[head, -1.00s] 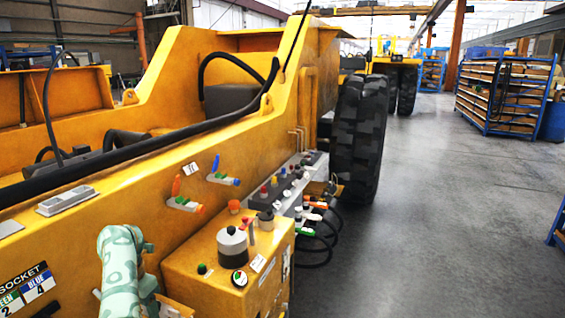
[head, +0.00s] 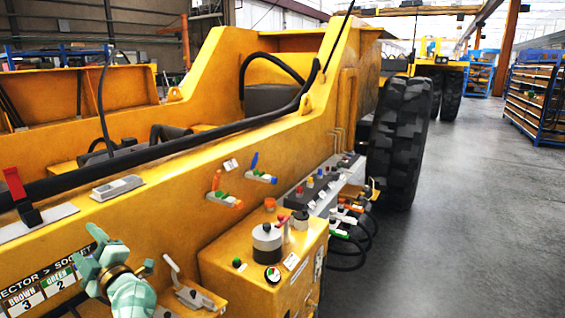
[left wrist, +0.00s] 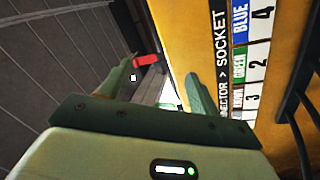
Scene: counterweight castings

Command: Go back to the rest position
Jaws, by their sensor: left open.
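My left gripper (head: 92,262) is at the lower left of the head view, in front of the yellow machine's side panel (head: 150,225). In the left wrist view, my left gripper (left wrist: 162,85) has its two green fingers apart, with nothing held between them. A red lever (head: 16,185) on a light plate is up and left of it in the head view. A red part (left wrist: 146,60) shows beyond the fingers in the wrist view. The connector-to-socket label (head: 45,285) is beside the gripper; the label also shows in the wrist view (left wrist: 238,60). My right gripper is not in view.
A yellow control box (head: 265,262) with knobs projects right of my left arm. A bracket with a grey lever (head: 190,290) is close beside the arm. Hoses (head: 350,240) hang farther right. Open grey floor (head: 480,220) lies on the right, with a blue rack (head: 540,95) behind.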

